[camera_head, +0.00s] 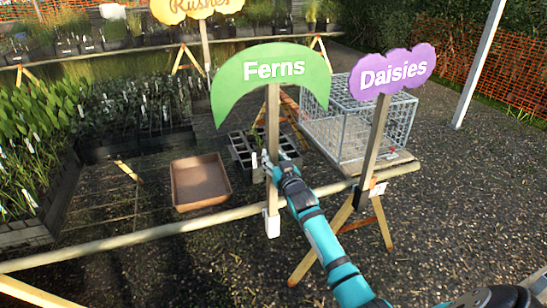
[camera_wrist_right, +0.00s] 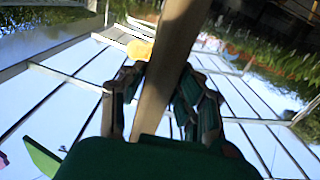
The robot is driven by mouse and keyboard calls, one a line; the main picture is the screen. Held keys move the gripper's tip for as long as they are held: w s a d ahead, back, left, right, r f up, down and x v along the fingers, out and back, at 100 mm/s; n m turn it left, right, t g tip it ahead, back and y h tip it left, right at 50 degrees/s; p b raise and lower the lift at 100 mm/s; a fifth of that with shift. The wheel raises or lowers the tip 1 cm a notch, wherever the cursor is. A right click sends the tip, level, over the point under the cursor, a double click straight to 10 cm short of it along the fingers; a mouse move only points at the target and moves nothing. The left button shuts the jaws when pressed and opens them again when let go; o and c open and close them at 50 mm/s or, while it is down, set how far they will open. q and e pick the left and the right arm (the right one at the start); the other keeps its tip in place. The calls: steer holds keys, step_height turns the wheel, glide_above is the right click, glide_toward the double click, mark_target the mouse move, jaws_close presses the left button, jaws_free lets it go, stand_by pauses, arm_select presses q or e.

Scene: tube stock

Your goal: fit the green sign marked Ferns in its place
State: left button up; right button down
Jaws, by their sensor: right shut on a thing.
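The green crescent sign marked Ferns (camera_head: 275,70) stands nearly upright on a wooden post in the head view. My right gripper (camera_head: 271,164) is shut on the middle of that post. In the right wrist view the post (camera_wrist_right: 170,70) passes between the fingers of my right gripper (camera_wrist_right: 160,90). The post's lower end meets a white bracket (camera_head: 272,224) at the front of the wooden rail (camera_head: 150,237). I cannot tell whether the post is seated in it. My left gripper is not in view.
The purple Daisies sign (camera_head: 393,71) stands on the rail to the right. A wire cage (camera_head: 372,125) is behind it. A brown tray (camera_head: 200,182) and a dark cell tray (camera_head: 243,148) lie behind the rail. Potted plants fill the left. The yellow Rushes sign (camera_head: 195,9) is farther back.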

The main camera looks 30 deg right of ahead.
steer(key=shift+r, duration=0.1)
steer(key=c, duration=1)
jaws_free()
steer(key=shift+o, duration=0.6)
steer(key=shift+f, duration=0.25)
steer(key=v, duration=1.2)
steer(key=shift+r, duration=0.15)
steer(key=shift+s, duration=0.1)
